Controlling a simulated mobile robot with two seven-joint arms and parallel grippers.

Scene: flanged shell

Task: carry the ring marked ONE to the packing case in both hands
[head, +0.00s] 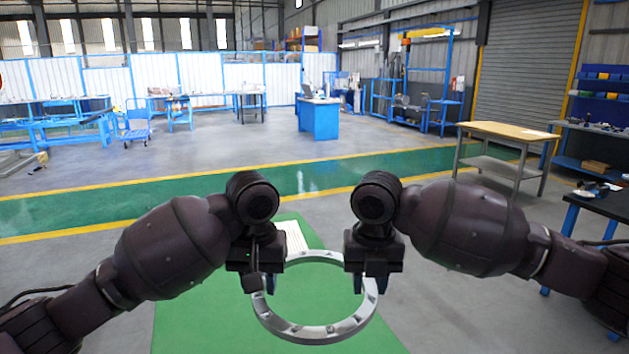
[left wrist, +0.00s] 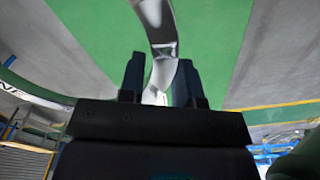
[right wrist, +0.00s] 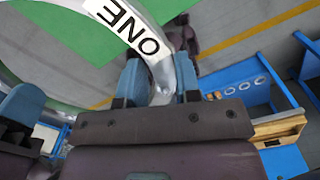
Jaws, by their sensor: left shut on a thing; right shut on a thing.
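The grey metal ring (head: 315,333) is held out in front of me above the green floor mat, between my two hands. In the right wrist view the ring (right wrist: 90,8) carries a white label reading ONE (right wrist: 127,24). My left gripper (head: 262,284) is shut on the ring's left side; its fingers flank the rim in the left wrist view (left wrist: 160,82). My right gripper (head: 371,284) is shut on the right side, close to the label, as the right wrist view (right wrist: 160,82) shows. I cannot pick out a packing case in these views.
A green mat (head: 200,310) lies below the ring, with a pale slatted thing (head: 293,236) partly hidden behind my left gripper. A wooden-topped table (head: 507,131) stands to the right, and a dark-topped blue bench (head: 600,200) is nearer. The marked green lane ahead is clear.

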